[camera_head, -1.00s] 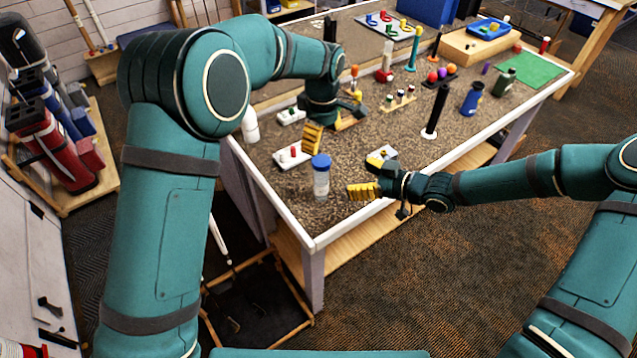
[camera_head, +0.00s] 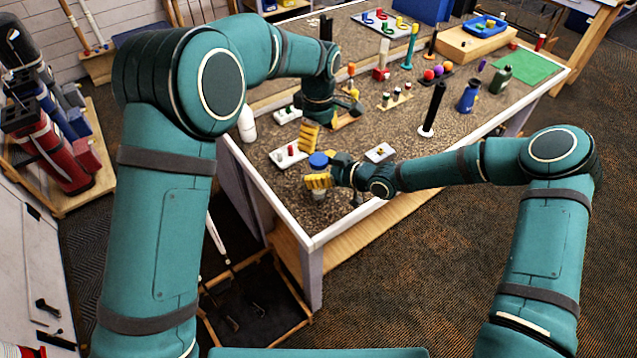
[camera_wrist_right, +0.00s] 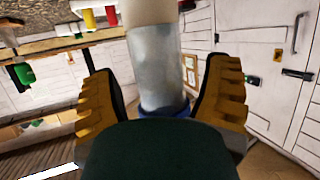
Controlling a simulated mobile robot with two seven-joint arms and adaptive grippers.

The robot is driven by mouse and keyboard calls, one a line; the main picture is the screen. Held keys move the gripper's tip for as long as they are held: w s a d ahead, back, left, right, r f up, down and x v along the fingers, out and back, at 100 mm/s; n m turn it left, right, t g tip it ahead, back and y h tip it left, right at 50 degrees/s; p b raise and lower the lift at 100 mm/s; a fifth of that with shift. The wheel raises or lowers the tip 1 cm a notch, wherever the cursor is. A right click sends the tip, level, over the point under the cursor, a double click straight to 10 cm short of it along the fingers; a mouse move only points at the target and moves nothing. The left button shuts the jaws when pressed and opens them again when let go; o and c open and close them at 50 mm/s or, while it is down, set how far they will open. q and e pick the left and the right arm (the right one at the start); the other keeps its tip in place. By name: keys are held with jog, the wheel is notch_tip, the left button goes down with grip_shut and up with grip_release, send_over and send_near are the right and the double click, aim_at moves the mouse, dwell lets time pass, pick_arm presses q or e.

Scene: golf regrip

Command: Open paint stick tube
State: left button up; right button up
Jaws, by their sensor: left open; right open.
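The paint stick tube stands upright near the table's front left corner. Its blue cap (camera_head: 318,160) shows above my right gripper's fingers, and its pale lower end (camera_head: 319,195) below them. In the right wrist view the clear grey tube (camera_wrist_right: 160,70) lies between the two yellow fingers, with gaps on both sides. The blue cap (camera_wrist_right: 178,108) there is mostly hidden by my gripper's dark body. My right gripper (camera_head: 322,172) is open around the tube. My left gripper (camera_head: 326,137) is open and empty, pointing down just behind the cap.
A white tray with small pegs (camera_head: 289,155) lies left of the tube, and another small tray (camera_head: 380,152) lies to its right. A white bottle (camera_head: 247,124) stands at the left table edge. A black post (camera_head: 433,108) and a blue bottle (camera_head: 469,97) stand farther right.

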grip_shut()
